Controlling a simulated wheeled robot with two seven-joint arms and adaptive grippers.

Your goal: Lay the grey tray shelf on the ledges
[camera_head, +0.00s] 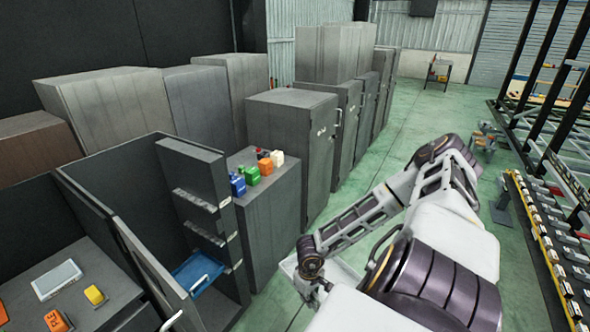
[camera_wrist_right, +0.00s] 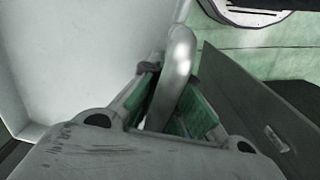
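The grey tray shelf (camera_head: 343,272) shows in the head view beside my right wrist, which hides part of it. In the right wrist view the tray shelf (camera_wrist_right: 85,60) fills the left side as a pale panel. My right gripper (camera_wrist_right: 168,85) is closed around its curved metal handle (camera_wrist_right: 180,58). The open dark cabinet (camera_head: 184,160) stands left of my right arm, with metal ledges (camera_head: 200,235) on its inner walls. A blue tray (camera_head: 197,272) with a handle sits low inside it. The held tray is outside the cabinet, to its right. My left gripper is out of view.
An opened cabinet door (camera_head: 150,268) stands at the left. Green floor (camera_head: 420,110) lies free behind my arm. A long rack (camera_head: 550,240) runs along the right.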

